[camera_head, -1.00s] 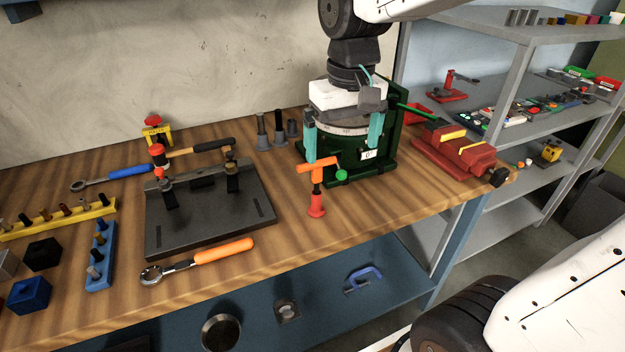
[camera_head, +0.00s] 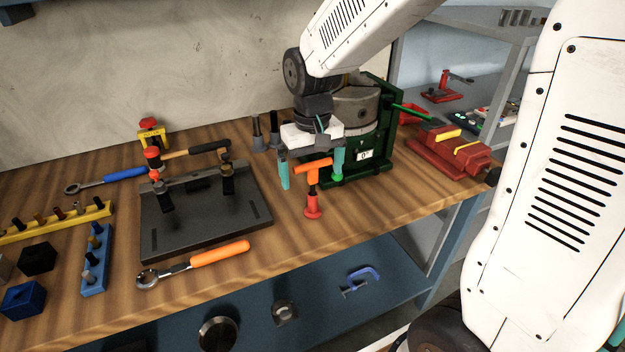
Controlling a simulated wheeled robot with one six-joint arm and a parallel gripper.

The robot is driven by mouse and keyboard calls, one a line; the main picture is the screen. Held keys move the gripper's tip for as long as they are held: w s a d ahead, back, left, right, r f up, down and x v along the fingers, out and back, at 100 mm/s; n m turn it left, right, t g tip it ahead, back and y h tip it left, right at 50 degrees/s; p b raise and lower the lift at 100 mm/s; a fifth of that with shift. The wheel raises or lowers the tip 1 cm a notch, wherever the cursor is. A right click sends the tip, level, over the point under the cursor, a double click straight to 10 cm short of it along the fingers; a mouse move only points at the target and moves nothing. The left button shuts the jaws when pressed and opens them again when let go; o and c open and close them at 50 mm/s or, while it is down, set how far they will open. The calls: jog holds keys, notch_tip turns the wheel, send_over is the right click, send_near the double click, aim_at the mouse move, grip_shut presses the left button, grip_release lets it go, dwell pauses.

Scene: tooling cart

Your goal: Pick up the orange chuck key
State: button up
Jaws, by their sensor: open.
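The orange chuck key (camera_head: 313,171) has a T-shaped orange top and stands upright in a red base (camera_head: 313,206) near the front of the wooden bench. My gripper (camera_head: 312,180) is open, with teal fingers pointing down, one on each side of the orange top in the picture. The left finger is clear of the key. The right finger is beside the right end of the crossbar. I cannot tell how far in depth the fingers are from the key. Nothing is in the gripper.
A green machine (camera_head: 385,130) with a grey round table stands close behind the key. A red vise (camera_head: 450,150) is to the right. A black fixture plate (camera_head: 205,215) lies to the left, with an orange-handled ratchet (camera_head: 195,262) in front. Bare bench lies right of the key.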

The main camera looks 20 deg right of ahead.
jog(key=c, duration=1.2)
jog(key=shift+c, duration=0.2)
notch_tip(320, 180, up, 10)
jog(key=o, duration=0.5)
jog(key=c, duration=0.7)
